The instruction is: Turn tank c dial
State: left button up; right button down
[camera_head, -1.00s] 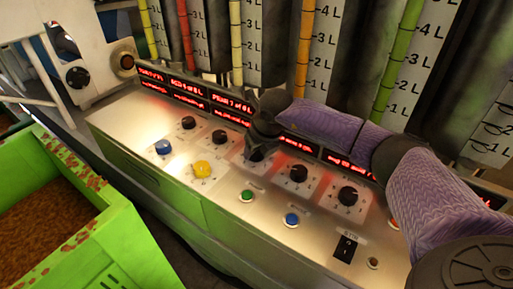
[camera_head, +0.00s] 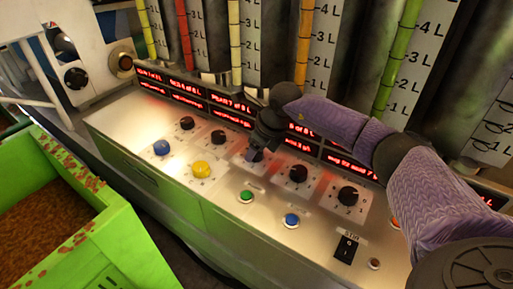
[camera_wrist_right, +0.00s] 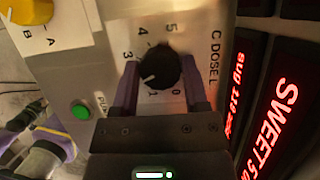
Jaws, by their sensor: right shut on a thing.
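The tank C dial (camera_wrist_right: 158,72) is a round black knob on the metal panel, labelled "C DOSE L" in the right wrist view. Its white mark points to the lower left, between the 3 and the 1. My right gripper (camera_wrist_right: 160,88) has a finger on each side of the knob and is shut on it. In the head view my right gripper (camera_head: 260,145) comes down over the panel's middle and hides most of that dial.
Red displays (camera_head: 188,88) and the tank gauges stand behind. A green bin (camera_head: 112,225) is at the left.

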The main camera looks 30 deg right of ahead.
pick_arm(q)
jog(key=shift+w, duration=0.15)
pick_arm(e)
jog(key=shift+c, duration=0.6)
grip_release()
pick_arm(q)
jog(key=shift+s, duration=0.25)
pick_arm(e)
jog(key=shift+s+d+r, duration=0.1)
jog(key=shift+r, duration=0.25)
pick_arm(q)
jog(key=shift+t+h, duration=0.3)
jog(key=w+d+r+p, duration=0.2)
jog(key=r+p, duration=0.1)
jog(key=shift+w, duration=0.15)
pick_arm(e)
jog(key=v, duration=0.9)
pick_arm(q)
jog(key=shift+s, duration=0.2)
